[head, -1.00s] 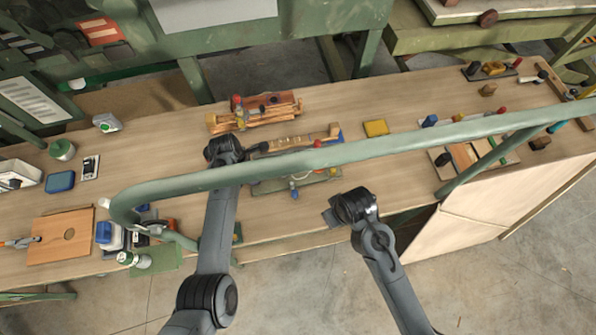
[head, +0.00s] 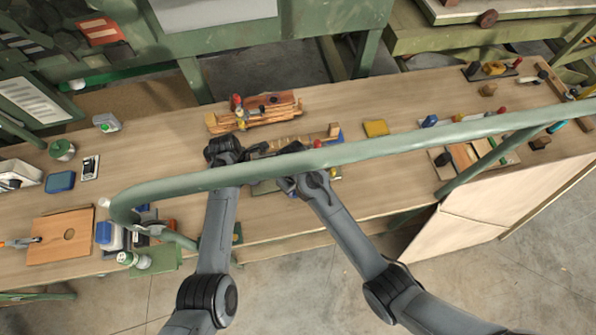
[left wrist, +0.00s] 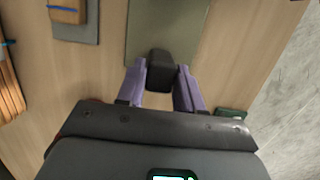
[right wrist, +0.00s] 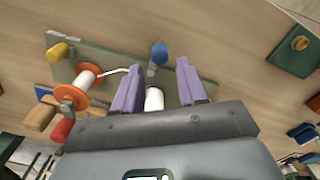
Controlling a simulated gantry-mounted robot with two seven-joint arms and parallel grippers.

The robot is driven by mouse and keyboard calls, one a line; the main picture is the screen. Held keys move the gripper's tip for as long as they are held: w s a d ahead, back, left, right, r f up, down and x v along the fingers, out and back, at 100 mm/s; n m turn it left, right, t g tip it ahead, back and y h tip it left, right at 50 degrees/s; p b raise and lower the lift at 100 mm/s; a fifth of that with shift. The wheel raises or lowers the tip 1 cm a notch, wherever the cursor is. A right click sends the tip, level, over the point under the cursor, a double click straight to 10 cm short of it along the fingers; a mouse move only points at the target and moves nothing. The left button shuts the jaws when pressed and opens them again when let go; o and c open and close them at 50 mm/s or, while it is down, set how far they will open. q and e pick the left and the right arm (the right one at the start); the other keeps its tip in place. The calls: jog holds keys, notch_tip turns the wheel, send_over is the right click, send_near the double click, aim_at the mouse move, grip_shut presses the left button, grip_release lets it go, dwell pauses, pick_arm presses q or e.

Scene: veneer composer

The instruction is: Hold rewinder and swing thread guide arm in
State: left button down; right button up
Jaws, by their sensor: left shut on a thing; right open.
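The rewinder has a green baseplate (head: 266,187), mostly hidden in the head view by the rail and my arms. The right wrist view shows its baseplate (right wrist: 205,92), an orange-flanged spool (right wrist: 85,82), a thin white bent rod (right wrist: 115,71), and a blue knob (right wrist: 159,52) on a short stem, apparently the thread guide arm. My left gripper (head: 258,150) is shut on a black block (left wrist: 160,72) at the baseplate's edge, between its purple fingers in the left wrist view. My right gripper (right wrist: 158,80) is open over the baseplate; the blue knob shows between its fingers. Contact cannot be told.
A green rail (head: 400,142) crosses in front of the bench. A wooden device (head: 265,111) stands behind the rewinder and a yellow block (head: 376,128) to its right. A board with a hole (head: 62,237) lies at left. Bare bench lies right of the rewinder.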

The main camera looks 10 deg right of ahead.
aim_at(294, 193)
jog(key=shift+f, duration=2.2)
jog(key=shift+r, duration=0.1)
jog(key=shift+r, duration=2.4)
jog(key=shift+r, duration=0.95)
jog(key=shift+f, duration=3.45)
grip_shut()
